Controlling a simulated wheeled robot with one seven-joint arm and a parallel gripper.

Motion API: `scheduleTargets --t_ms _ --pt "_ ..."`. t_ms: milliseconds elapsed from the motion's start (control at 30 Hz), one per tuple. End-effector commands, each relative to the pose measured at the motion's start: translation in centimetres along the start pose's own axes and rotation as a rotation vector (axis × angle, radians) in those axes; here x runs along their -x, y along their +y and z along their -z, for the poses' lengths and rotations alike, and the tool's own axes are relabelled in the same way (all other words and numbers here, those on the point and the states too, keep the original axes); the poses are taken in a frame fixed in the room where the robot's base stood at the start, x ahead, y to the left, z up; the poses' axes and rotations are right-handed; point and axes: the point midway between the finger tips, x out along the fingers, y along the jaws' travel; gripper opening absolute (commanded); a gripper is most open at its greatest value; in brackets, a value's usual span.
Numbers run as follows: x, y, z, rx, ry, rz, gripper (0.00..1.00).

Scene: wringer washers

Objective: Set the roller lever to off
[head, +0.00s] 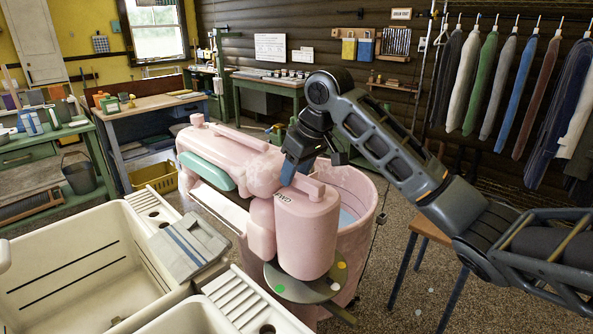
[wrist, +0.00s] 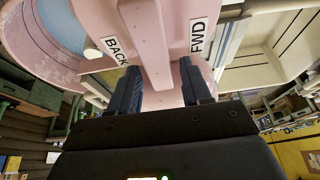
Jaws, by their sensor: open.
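The pink wringer washer (head: 345,220) stands in the middle of the head view, with a rounded pink wringer head on top. The roller lever (head: 303,186) is a pink bar on top of that head. In the wrist view the lever (wrist: 150,45) runs down between the BACK label (wrist: 115,49) and the FWD label (wrist: 198,38). My gripper (head: 293,172) is at the lever's far end. In the wrist view my gripper (wrist: 160,82) is open, one finger on each side of the lever's line. I cannot tell whether either finger touches it.
White double sinks (head: 75,262) stand close in front on the left, with a folded grey cloth (head: 188,247) on their edge. A round plate with coloured dots (head: 298,288) sits below the wringer head. A wooden table (head: 428,228) is at right.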

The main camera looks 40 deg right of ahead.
Motion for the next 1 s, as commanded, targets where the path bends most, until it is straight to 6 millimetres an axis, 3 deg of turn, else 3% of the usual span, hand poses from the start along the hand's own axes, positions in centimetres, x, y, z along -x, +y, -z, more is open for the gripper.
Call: scheduleTargets --t_ms 367,800,1000 --pt "0.6 0.0 0.0 0.001 0.0 -0.001 0.53" --pt "6.9 0.0 0.1 0.001 0.002 -0.001 0.53" --pt "7.8 0.0 0.0 0.001 -0.001 0.0 0.53"
